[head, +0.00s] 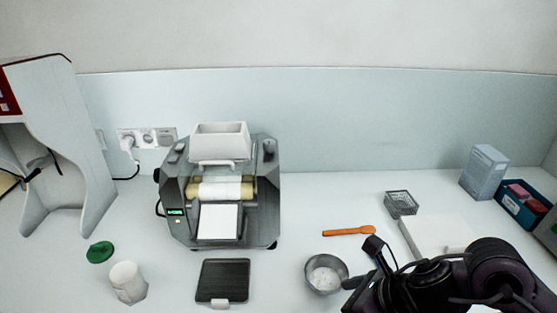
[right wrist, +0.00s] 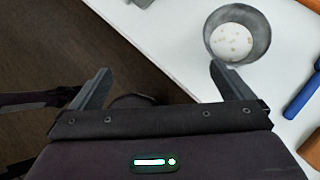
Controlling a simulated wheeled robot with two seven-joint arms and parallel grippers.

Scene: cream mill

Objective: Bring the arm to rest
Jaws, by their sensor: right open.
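My right arm comes in at the lower right of the head view, over the front of the counter. In the right wrist view, my right gripper (right wrist: 160,85) is open with nothing between its fingers. It hangs over the counter's front edge, with dark floor below. A grey metal bowl (head: 313,276) with white contents stands just left of the arm in the head view. In the right wrist view the bowl (right wrist: 210,38) is beyond the right-hand finger, near that fingertip; I cannot tell the exact gap. My left gripper is not in view.
A three-roll mill (head: 264,205) stands at the middle back, with a dark plate (head: 224,275) before it. An orange spatula (head: 345,232), a small grey basket (head: 401,204) and a blue bin (head: 511,205) are to the right. A white jar (head: 126,282) stands at left.

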